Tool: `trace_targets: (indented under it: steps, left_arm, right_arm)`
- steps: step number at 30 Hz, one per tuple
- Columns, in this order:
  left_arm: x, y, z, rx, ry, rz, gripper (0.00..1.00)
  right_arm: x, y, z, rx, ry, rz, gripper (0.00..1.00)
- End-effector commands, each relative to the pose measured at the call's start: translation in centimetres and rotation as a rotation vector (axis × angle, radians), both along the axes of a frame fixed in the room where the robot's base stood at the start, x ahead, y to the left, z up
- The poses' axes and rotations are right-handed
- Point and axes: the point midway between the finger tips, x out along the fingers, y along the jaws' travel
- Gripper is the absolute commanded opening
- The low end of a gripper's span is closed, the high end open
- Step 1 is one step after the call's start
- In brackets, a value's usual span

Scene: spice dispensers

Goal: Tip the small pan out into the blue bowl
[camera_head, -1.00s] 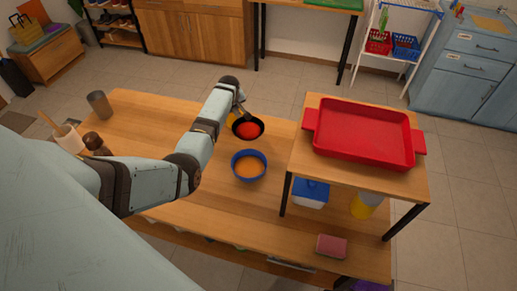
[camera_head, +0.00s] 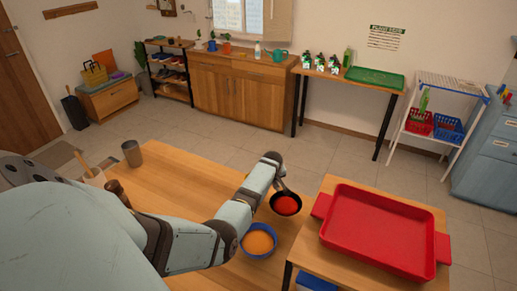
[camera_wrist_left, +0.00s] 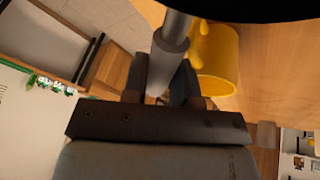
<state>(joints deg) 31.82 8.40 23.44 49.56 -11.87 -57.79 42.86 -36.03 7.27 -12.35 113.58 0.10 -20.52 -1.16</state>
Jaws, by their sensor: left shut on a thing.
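The small pan (camera_head: 286,204) is black with red contents. My left gripper (camera_head: 279,186) is shut on its grey handle (camera_wrist_left: 171,45), beyond the bowl. In the left wrist view the pan's dark underside (camera_wrist_left: 250,8) shows at the top edge. The pan looks roughly level, up and to the right of the blue bowl (camera_head: 245,248) in the head view, not over it. The bowl stands on the wooden table and has orange contents (camera_head: 259,242). My right gripper is not in view.
A red tray (camera_head: 376,230) on a raised wooden shelf (camera_head: 308,236) stands close to the right of the pan. A yellow cup (camera_wrist_left: 218,62) is beside the gripper in the left wrist view. A grey-brown cup (camera_head: 132,153) stands at the table's far left. The table between is clear.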

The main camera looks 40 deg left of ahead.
Motion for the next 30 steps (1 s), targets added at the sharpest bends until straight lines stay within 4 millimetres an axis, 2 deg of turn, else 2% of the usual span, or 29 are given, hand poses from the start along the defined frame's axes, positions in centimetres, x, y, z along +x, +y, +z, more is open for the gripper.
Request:
trace_targets:
  steps: [14, 18, 26, 30]
  left_arm:
    - [-2.3, -0.2, 0.7, 0.01, -0.179, 0.0, 0.0]
    - [-3.3, -0.2, 1.8, 0.015, -0.25, 0.0, 0.0]
    - [-5.2, -0.3, 3.0, 0.023, -0.379, -0.001, 0.0]
    - [-5.5, -0.4, 3.3, 0.025, -0.404, -0.001, 0.0]
  right_arm:
    - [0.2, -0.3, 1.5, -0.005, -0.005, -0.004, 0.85]
    - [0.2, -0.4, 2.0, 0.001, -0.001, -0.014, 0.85]
    - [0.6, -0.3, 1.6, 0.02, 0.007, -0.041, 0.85]
    - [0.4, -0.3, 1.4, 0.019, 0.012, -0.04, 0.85]
